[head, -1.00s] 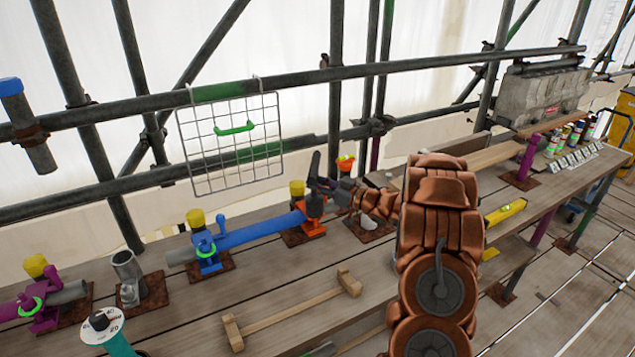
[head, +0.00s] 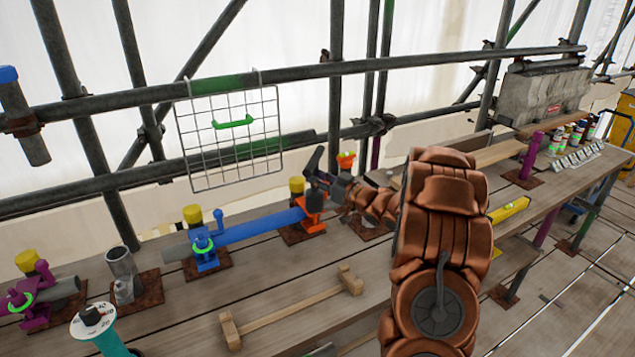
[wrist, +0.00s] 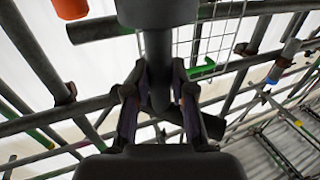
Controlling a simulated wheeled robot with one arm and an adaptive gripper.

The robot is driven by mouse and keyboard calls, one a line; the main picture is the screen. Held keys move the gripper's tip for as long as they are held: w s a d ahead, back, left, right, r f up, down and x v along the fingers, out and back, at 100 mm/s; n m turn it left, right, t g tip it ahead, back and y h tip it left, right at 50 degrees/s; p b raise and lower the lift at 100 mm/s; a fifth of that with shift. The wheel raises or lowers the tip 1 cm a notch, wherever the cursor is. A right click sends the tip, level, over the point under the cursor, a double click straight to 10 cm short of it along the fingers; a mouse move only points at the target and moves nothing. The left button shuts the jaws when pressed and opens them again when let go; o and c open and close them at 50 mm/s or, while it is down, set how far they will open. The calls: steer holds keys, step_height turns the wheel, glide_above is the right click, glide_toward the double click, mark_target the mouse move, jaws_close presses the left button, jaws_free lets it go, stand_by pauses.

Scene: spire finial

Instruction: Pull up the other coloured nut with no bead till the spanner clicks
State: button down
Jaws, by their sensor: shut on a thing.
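My gripper (head: 334,187) is shut on the dark grey shaft of the spanner (wrist: 158,75), which shows between the jaws in the wrist view. In the head view the spanner (head: 313,163) stands tilted over the orange coupler (head: 312,222), at the right end of a blue tube (head: 262,226). No green ring shows on the orange coupler. Whether the spanner's head sits around its nut cannot be told. A blue coupler (head: 206,262) with a green ring is at the tube's left. A purple coupler (head: 38,312) with a green ring is at far left.
A wire grid (head: 235,160) hangs from the rail behind. A grey upright socket (head: 121,268) and a teal reel with a white dial (head: 93,320) stand at left. A yellow level (head: 509,209) lies at right.

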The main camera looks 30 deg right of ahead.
mark_target(316, 158)
steer(key=shift+f+m+h+b, duration=0.15)
steer(key=shift+m+h+b, duration=0.3)
steer(key=shift+b, duration=0.35)
steer(key=shift+a+m+t+h+b, duration=0.15)
steer(key=shift+m+h+b, duration=0.35)
steer(key=shift+b, duration=0.55)
steer(key=shift+d+m+t+h+b, duration=0.15)
steer(key=shift+h+b, duration=0.5)
steer(key=shift+b, duration=0.4)
steer(key=shift+a+m+h+b, duration=0.15)
steer(key=shift+m+h+b, duration=0.15)
steer(key=shift+h+b, duration=0.35)
steer(key=shift+b, duration=0.95)
steer(key=shift+a+m+h+b, duration=0.1)
steer(key=shift+m+h+b, duration=1.25)
steer(key=shift+b, duration=2.4)
steer(key=shift+r+n, duration=0.25)
steer(key=shift+r+p, duration=2.3)
steer(key=shift+r, duration=1.4)
